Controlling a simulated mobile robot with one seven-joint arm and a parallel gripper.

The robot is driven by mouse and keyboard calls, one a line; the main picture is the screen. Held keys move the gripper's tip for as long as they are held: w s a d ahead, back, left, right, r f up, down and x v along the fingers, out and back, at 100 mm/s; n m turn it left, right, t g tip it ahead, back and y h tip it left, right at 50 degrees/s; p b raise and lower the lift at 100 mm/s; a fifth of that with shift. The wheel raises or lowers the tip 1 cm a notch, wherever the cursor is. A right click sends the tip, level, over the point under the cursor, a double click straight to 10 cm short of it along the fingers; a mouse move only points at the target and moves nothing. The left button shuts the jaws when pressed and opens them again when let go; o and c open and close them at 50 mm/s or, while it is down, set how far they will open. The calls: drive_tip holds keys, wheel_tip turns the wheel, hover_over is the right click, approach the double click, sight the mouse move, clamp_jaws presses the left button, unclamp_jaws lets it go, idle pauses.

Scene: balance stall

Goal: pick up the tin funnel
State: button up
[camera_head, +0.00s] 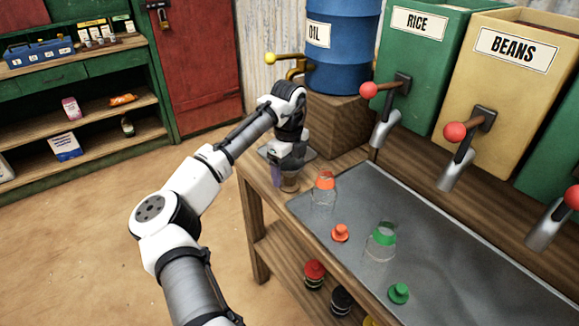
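No tin funnel can be made out for sure. My gripper (286,166) is at the left end of the stall counter (263,185), pointing down beneath the brass oil tap. A small brownish object (290,183) is right under its tip, partly covered, and I cannot tell if it is the funnel or a cup. A purplish-grey piece (276,175) hangs beside it on the left, and it is unclear whether it belongs to my gripper. The fingers are too small and hidden to show whether they are open or shut.
A clear jar with an orange band (324,188) and one with a green band (382,240) stand on the metal sheet (440,270), with an orange lid (340,232) and a green lid (398,293). The blue oil drum (343,55) and lever dispensers (460,150) stand behind.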

drive_tip(key=c, duration=0.6)
drive_tip(key=shift+r, duration=0.1)
